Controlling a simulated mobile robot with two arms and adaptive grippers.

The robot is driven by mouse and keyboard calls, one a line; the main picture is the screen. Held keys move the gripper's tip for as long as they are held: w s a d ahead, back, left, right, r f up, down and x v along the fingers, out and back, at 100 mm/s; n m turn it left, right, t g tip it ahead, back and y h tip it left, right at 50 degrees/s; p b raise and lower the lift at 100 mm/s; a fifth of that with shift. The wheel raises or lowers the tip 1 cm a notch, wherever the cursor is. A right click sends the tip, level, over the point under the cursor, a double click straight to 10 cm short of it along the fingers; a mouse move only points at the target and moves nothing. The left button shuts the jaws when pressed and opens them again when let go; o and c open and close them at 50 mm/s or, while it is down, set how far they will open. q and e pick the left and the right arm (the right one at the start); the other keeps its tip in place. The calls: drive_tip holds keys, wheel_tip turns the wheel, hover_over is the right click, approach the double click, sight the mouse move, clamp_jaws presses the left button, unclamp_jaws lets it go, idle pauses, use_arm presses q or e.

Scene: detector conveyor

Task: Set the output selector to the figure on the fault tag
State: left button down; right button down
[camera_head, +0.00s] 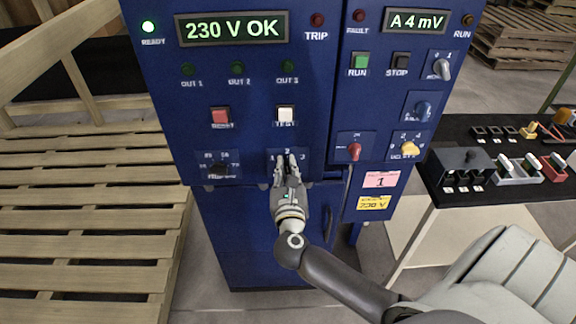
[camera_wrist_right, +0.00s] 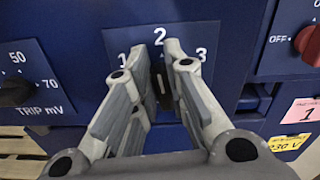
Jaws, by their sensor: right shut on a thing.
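The output selector's plate (camera_head: 271,153) carries the figures 1, 2 and 3 on the blue cabinet. Its black knob (camera_wrist_right: 163,90) shows between my fingers in the right wrist view and stands upright, roughly toward 2; the fingers hide part of it. My right gripper (camera_head: 287,162) is shut on this knob, and its fingers also fill the middle of the right wrist view (camera_wrist_right: 158,58). The pink fault tag (camera_head: 380,179) reads 1, low on the cabinet's right part; it also shows in the right wrist view (camera_wrist_right: 303,115). My left gripper is not in view.
A black trip knob (camera_head: 218,169) sits left of the selector and a red knob (camera_head: 354,152) to its right. A yellow label (camera_head: 373,202) hangs below the pink tag. The display (camera_head: 232,28) reads 230 V OK. Pallets stand left; a black-topped bench (camera_head: 450,129) stands right.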

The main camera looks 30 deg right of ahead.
drive_tip(key=n+p, duration=0.4)
drive_tip(key=n, duration=0.1)
drive_tip(key=shift+w+a, duration=0.2)
drive_tip(key=shift+a, duration=0.1)
drive_tip(key=shift+w+a+f+n+p, duration=0.1)
drive_tip(key=shift+f+n+p, duration=0.1)
drive_tip(key=shift+n+p, duration=0.9)
drive_tip(key=shift+w+a+f+n+p, duration=0.15)
drive_tip(key=shift+n+p, duration=0.55)
drive_tip(key=shift+n, duration=0.8)
drive_tip(key=shift+s, duration=0.1)
drive_tip(key=c, duration=1.5)
unclamp_jaws()
drive_tip(key=shift+f, duration=0.1)
drive_tip(key=shift+o, duration=0.2)
